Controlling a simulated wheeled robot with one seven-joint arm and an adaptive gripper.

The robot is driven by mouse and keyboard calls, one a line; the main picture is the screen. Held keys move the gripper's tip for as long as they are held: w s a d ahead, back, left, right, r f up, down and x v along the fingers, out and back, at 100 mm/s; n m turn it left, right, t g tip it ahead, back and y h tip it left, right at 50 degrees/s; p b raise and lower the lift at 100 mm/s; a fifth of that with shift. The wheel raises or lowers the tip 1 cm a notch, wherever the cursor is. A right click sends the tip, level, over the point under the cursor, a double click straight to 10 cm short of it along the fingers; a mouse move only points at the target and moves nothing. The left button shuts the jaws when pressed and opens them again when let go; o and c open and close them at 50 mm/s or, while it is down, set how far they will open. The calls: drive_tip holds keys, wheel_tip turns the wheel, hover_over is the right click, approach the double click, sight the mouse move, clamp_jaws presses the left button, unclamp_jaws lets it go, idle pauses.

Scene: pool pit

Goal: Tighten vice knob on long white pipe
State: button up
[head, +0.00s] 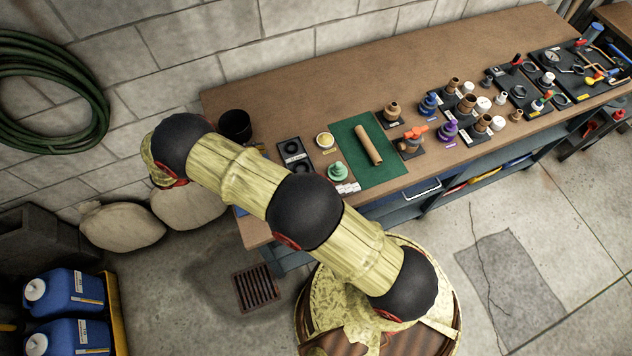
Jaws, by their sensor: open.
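I cannot make out a long white pipe or a vice with a knob in the head view. A tan tube (368,145) lies on a green mat (347,125) on the workbench. An orange-handled fitting (412,136) stands on a dark plate to the right of the mat; its details are too small to tell. My arm reaches from the bottom middle to the upper left, over the bench's front left corner. My gripper does not show; the visible arm ends in a short yellowish link below the upper-left black joint.
The brown workbench (300,85) runs along the block wall; its back strip is clear. Black pot (235,126), pale green fitting (338,171) and several fittings crowd its front. Sacks (122,227), a floor grate (256,288) and blue jugs (62,292) lie left.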

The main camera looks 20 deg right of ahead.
drive_tip(key=shift+f+n+t+h+b, duration=0.15)
drive_tip(key=shift+n+t+b, duration=0.4)
drive_tip(key=shift+b, duration=1)
drive_tip(key=shift+f+n+t+h+b, duration=0.2)
drive_tip(key=shift+t+b, duration=0.65)
drive_tip(key=shift+b, duration=0.7)
drive_tip(key=shift+r+n+t+b, duration=0.1)
drive_tip(key=shift+n+t+b, duration=0.3)
drive_tip(key=shift+b, duration=0.55)
